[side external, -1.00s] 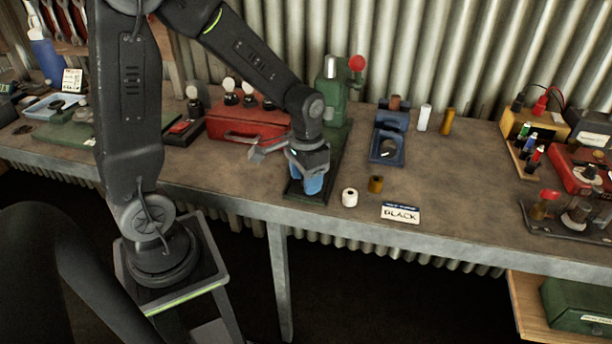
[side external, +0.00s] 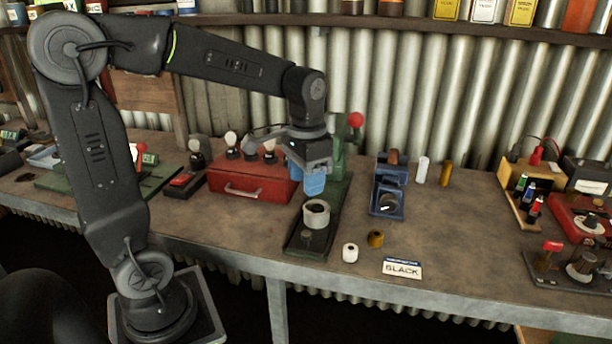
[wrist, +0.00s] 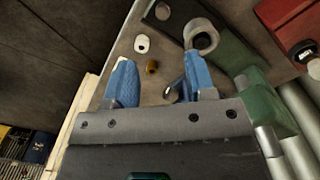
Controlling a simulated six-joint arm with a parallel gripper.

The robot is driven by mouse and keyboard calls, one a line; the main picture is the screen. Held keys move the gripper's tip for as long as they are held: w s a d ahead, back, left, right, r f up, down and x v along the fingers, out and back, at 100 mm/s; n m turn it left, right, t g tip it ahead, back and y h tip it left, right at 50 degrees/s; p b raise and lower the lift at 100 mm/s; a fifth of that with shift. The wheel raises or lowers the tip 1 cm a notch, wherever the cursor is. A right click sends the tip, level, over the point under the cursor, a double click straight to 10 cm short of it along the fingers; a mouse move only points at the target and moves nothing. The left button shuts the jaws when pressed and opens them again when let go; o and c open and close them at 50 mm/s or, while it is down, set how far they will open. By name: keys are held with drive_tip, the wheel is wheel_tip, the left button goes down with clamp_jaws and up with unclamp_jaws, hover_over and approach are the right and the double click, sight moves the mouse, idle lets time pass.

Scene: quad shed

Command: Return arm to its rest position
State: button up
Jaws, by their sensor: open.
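My gripper (side external: 309,182) hangs over the bench in the side view, its blue fingertips pointing down. It is open, with nothing between the fingers. In the wrist view the two blue fingers (wrist: 158,85) stand apart with a gap between them. Below the gripper, a pale ring-shaped part (side external: 316,213) sits on the dark base plate of the green press (side external: 338,160). My arm is raised, reaching from the left.
A red toolbox (side external: 240,184) stands left of the press and a blue fixture (side external: 388,200) right of it. A white spool (side external: 350,252), a brass spool (side external: 375,239) and a BLACK label (side external: 402,268) lie near the front edge. A shelf (side external: 400,26) with cans runs above.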

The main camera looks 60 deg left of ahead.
drive_tip(key=shift+r, duration=0.1)
drive_tip(key=s+d+r+t, duration=0.1)
drive_tip(key=s+d+t, duration=0.4)
drive_tip(key=s, duration=0.6)
drive_tip(key=shift+d+r+t, duration=0.3)
drive_tip(key=shift+d+r, duration=0.05)
drive_tip(key=shift+d, duration=0.4)
idle(1.0)
